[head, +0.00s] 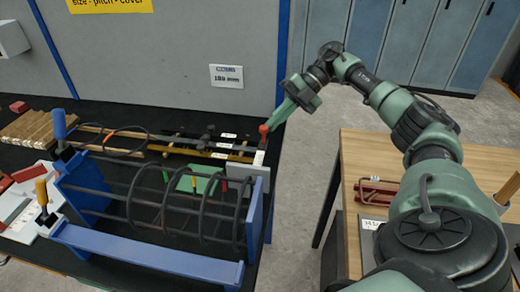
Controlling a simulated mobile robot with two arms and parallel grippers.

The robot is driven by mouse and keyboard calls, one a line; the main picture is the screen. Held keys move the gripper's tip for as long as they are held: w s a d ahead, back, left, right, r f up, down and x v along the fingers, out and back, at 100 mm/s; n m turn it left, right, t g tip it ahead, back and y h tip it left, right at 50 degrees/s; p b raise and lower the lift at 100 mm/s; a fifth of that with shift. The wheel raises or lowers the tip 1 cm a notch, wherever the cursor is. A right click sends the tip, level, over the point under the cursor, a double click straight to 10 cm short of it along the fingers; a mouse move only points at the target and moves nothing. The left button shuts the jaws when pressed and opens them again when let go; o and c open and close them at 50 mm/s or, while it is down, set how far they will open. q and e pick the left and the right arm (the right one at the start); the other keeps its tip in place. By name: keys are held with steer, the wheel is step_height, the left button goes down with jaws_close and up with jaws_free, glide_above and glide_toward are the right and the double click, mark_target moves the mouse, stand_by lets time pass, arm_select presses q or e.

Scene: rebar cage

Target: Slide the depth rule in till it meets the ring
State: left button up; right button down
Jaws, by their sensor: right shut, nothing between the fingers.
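A white upright piece with a red knob, which looks like the depth rule (259,158), stands by a grey block (240,178) at the right end of the blue jig (256,215). The dark rebar cage lies across the jig, with several rings around its long bars. The rightmost ring (241,222) is left of the right end plate. Whether the rule touches a ring cannot be told. My right gripper (272,124) is shut and empty, its fingertips right beside the red knob (263,130); contact is unclear. My left gripper is out of view.
Rods and wooden blocks (35,128) lie behind the cage. A wooden table (375,150) with a red tool (377,192) stands right, across a floor gap.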

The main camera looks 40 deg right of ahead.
steer(key=shift+s+a, duration=1)
steer(key=shift+a, duration=0.25)
stand_by(0.8)
steer(key=shift+w+d+r+p, duration=1)
steer(key=shift+d+p, duration=0.2)
steer(key=shift+p, duration=0.4)
steer(key=shift+s, duration=0.1)
